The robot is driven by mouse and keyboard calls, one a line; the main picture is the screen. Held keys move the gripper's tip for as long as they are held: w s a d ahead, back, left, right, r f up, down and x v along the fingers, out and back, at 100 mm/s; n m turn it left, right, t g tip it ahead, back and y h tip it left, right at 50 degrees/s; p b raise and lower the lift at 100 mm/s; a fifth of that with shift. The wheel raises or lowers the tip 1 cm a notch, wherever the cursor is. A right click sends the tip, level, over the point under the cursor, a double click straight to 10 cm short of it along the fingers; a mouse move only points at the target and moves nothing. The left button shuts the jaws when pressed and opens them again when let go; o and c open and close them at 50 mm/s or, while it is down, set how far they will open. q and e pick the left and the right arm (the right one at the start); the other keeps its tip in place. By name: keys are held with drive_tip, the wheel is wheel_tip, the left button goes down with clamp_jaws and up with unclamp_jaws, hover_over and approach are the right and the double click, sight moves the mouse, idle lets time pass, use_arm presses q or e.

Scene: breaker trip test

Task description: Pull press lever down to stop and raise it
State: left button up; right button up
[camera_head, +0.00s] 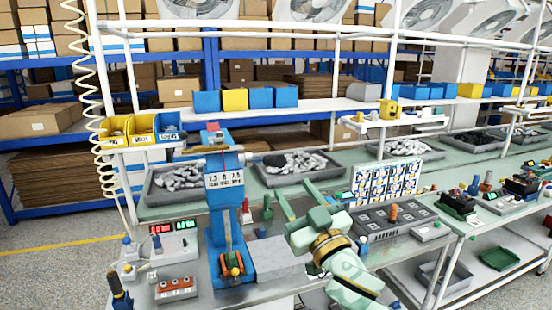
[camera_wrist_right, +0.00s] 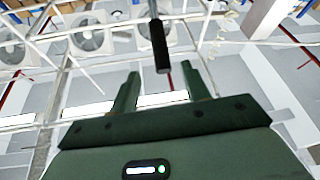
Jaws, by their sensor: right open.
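The blue press (camera_head: 222,215) stands on the bench left of centre in the head view, with a numbered white plate on its front. Its press lever (camera_head: 274,159) appears to reach out to the right from the press head, ending in a dark grip. In the right wrist view the lever's black grip (camera_wrist_right: 160,48) hangs on a thin metal rod. My right gripper (camera_head: 294,187) is open and empty, below and right of the grip in the head view. In the wrist view the grip's end lies between the open fingertips (camera_wrist_right: 160,70); contact cannot be told. My left gripper is out of view.
A grey block (camera_head: 277,258) sits right of the press base. Grey trays of metal parts (camera_head: 300,167) line the bench behind. A dark fixture tray (camera_head: 395,221) lies right of my arm. A control box with red and green displays (camera_head: 172,243) stands left of the press.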

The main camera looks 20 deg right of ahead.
sight(275, 162)
drive_tip(key=p+x, duration=0.1)
drive_tip(key=x, duration=0.9)
drive_tip(key=shift+w+a, duration=0.1)
drive_tip(key=shift+w, duration=0.15)
